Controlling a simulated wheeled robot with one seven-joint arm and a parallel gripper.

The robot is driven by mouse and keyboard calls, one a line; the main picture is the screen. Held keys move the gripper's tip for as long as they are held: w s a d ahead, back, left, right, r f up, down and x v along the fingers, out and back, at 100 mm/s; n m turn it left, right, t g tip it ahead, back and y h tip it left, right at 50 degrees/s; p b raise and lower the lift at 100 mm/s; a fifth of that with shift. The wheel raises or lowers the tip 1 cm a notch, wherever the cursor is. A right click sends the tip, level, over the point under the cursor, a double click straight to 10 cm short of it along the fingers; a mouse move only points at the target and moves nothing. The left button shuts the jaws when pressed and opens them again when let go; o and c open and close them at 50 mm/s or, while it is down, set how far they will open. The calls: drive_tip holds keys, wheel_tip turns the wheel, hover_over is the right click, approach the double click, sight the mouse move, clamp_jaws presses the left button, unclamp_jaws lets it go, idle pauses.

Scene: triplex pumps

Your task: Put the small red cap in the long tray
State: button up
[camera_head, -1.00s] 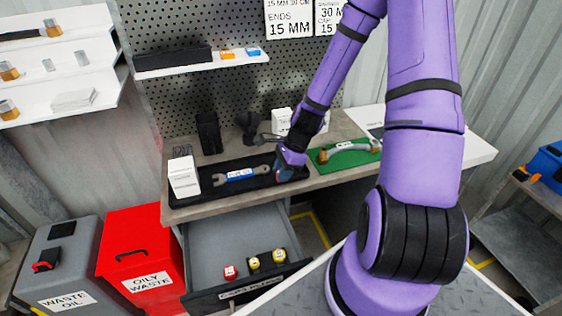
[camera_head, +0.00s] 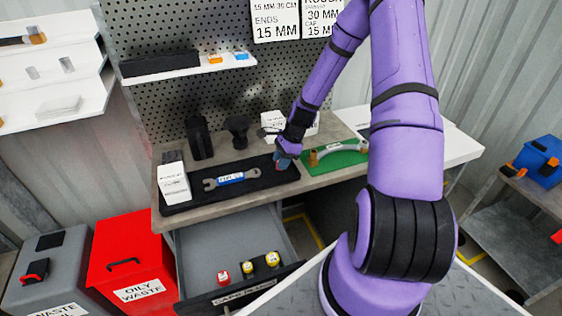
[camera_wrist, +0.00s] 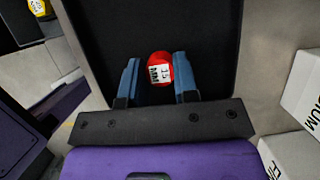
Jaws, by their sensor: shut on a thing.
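A small red cap (camera_wrist: 158,68) with a white 15 MM label sits between my gripper's blue fingertips in the wrist view. My gripper (camera_wrist: 154,80) is shut on it. In the head view my gripper (camera_head: 282,162) is over the right end of the long black tray (camera_head: 205,201) on the bench. The tray floor (camera_wrist: 120,25) shows behind the cap in the wrist view. I cannot tell how far the cap is above the tray. A wrench (camera_head: 232,179) with a blue label lies in the tray.
A white box (camera_head: 173,182) stands at the tray's left end. A green mat (camera_head: 340,158) with a metal pipe piece lies right of the tray. The open drawer (camera_head: 225,240) below holds another red cap (camera_head: 222,277) and two yellow ones (camera_head: 260,263).

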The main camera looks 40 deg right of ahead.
drive_tip(key=shift+f, duration=0.2)
drive_tip(key=o, duration=0.9)
drive_tip(key=v, duration=1.1)
drive_tip(key=s+a+r+n+h, duration=0.1)
drive_tip(key=s+a+r+n, duration=0.15)
drive_tip(key=r, duration=0.45)
drive_tip(key=s+a+r+n+h, duration=0.1)
drive_tip(key=a+r+n+h, duration=0.1)
drive_tip(key=a+r+n, duration=0.35)
drive_tip(key=shift+s+a+r+n+t+h, duration=0.25)
drive_tip(key=shift+s+a+r+n+t, duration=0.4)
drive_tip(key=shift+s+a+r+n, duration=2.1)
drive_tip(key=shift+s+a+r+n+t+h, duration=0.2)
drive_tip(key=shift+s+a+r+n+t, duration=1)
drive_tip(key=shift+s+r, duration=3.1)
drive_tip(key=shift+s+a+r+n+t+h, duration=0.2)
drive_tip(key=shift+s+a+r+n, duration=0.95)
drive_tip(key=shift+s+r+n, duration=2.25)
